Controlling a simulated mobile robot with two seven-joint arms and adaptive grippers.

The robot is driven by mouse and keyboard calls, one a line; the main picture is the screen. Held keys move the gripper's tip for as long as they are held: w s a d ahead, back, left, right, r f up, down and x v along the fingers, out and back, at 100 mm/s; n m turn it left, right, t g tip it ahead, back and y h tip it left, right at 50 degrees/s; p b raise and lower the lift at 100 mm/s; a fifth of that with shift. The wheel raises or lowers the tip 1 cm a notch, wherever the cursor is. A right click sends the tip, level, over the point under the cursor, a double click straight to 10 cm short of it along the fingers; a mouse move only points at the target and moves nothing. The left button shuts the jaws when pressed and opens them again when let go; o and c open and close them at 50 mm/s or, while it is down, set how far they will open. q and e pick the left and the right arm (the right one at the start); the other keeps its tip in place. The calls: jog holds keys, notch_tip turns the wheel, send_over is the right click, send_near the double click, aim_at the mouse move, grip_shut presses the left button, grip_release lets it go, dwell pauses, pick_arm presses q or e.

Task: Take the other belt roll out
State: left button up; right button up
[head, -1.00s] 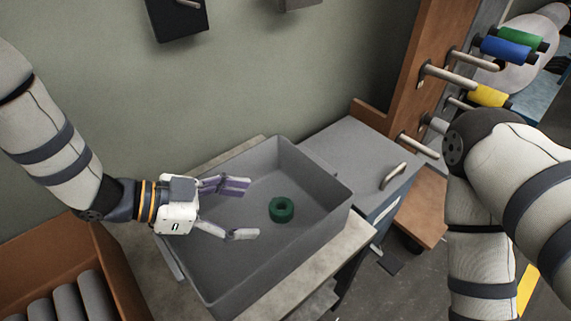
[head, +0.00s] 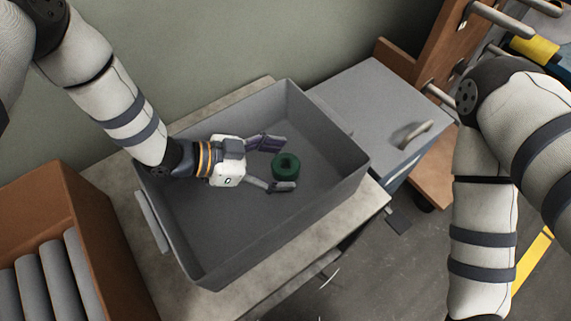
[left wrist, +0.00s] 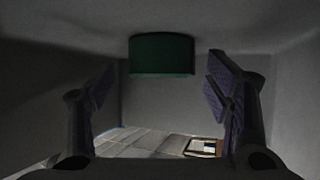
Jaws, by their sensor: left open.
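A green belt roll (head: 286,166) lies on the floor of the grey bin (head: 222,269). My left gripper (head: 277,164) is inside the bin, open, with its fingertips at the roll's near side. In the head view the fingertips reach to either side of the roll's edge. In the left wrist view the roll (left wrist: 162,55) shows between and beyond the two open fingers (left wrist: 160,95), with space on both sides. I cannot tell whether any finger touches it. My right gripper is out of view; only its arm shows at the right.
The bin stands on a pale worktop (head: 262,301), its walls close around my left arm. A grey cabinet (head: 375,100) with a handle is to the right. An orange-brown box (head: 55,190) with several grey rolls is at the left. A wooden peg rack (head: 443,45) stands at the upper right.

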pick_arm(q)
jog(key=shift+x, duration=0.95)
jog(key=shift+f, duration=0.1)
jog(key=c, duration=1.3)
